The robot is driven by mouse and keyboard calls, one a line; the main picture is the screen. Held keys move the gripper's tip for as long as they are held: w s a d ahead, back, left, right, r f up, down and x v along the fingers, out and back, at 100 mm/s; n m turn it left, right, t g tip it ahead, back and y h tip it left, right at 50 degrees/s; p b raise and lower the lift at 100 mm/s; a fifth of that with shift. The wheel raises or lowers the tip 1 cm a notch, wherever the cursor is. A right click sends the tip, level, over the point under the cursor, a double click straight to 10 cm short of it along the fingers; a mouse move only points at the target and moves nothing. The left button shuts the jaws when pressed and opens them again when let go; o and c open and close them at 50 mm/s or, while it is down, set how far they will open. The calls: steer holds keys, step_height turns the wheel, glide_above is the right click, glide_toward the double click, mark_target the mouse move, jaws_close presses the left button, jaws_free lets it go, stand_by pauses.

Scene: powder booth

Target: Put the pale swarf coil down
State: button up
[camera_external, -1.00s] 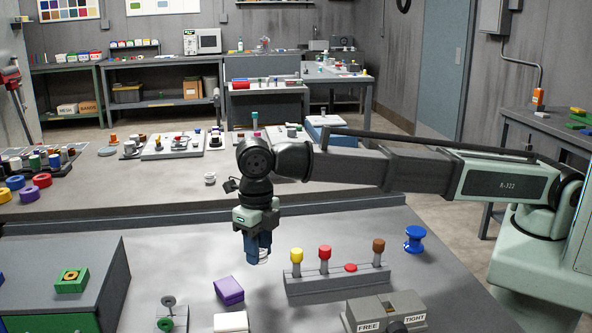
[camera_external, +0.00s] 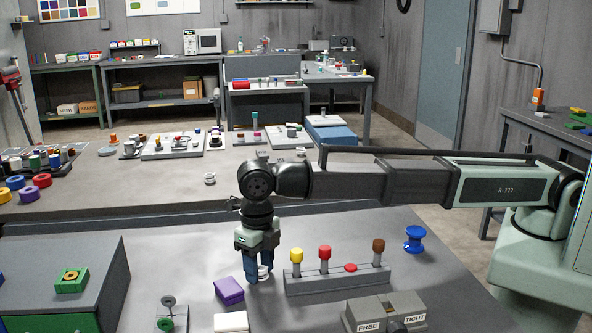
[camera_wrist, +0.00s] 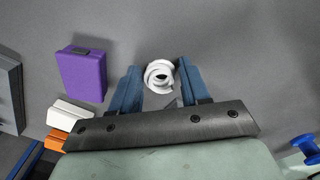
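The pale swarf coil (camera_external: 264,273) is a small white ring-like curl. It appears to rest on the grey table top, between the blue fingers of my gripper (camera_external: 264,274). In the wrist view the coil (camera_wrist: 160,75) lies between the two fingertips (camera_wrist: 160,76), with its hollow middle facing the camera. The fingers are spread, with a narrow gap beside the coil. The external view partly hides the coil behind a finger.
A purple block (camera_external: 229,291) lies just left of my gripper. A grey rack (camera_external: 337,279) with yellow, red and brown knobs stands close on the right. A white block (camera_external: 231,322) is in front. A blue spool (camera_external: 414,239) stands farther right.

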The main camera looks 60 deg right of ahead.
mark_target(260, 266)
steer(key=shift+o, duration=1)
steer(key=shift+r, duration=0.1)
step_height(260, 266, up, 12)
